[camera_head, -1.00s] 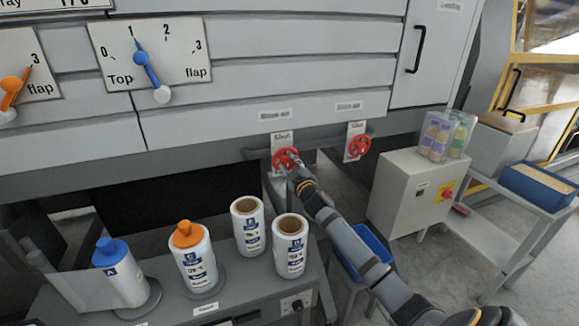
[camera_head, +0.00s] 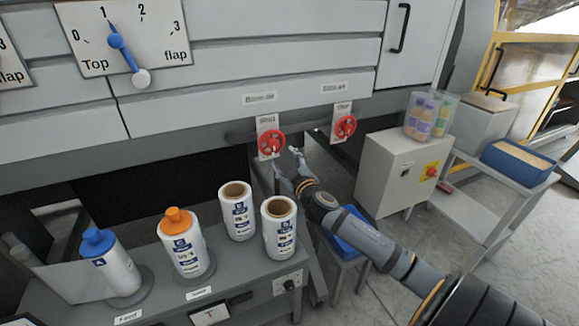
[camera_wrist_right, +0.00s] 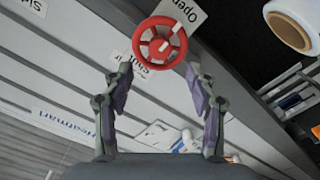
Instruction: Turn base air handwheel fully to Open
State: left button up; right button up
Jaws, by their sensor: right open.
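Two red handwheels sit on a pipe below the grey machine panels. The left handwheel (camera_head: 271,144) is under a plate that seems to read "Base air", though the print is blurred; the right handwheel (camera_head: 345,127) is under another plate. My right gripper (camera_head: 287,163) is open and empty, just below and right of the left handwheel and apart from it. In the right wrist view one red handwheel (camera_wrist_right: 159,43) with a pale mark shows beyond the open fingertips. An "Open" label (camera_wrist_right: 183,12) and a "Shut" label (camera_wrist_right: 125,65) lie on opposite sides of it. My left gripper is not in view.
White rolls (camera_head: 238,212) and capped bottles (camera_head: 186,245) stand on a bench at the lower left. A grey control box (camera_head: 397,180) with a red button stands to the right. A blue bin (camera_head: 345,240) is below my right arm.

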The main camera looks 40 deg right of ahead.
jog(key=shift+v, duration=1.9)
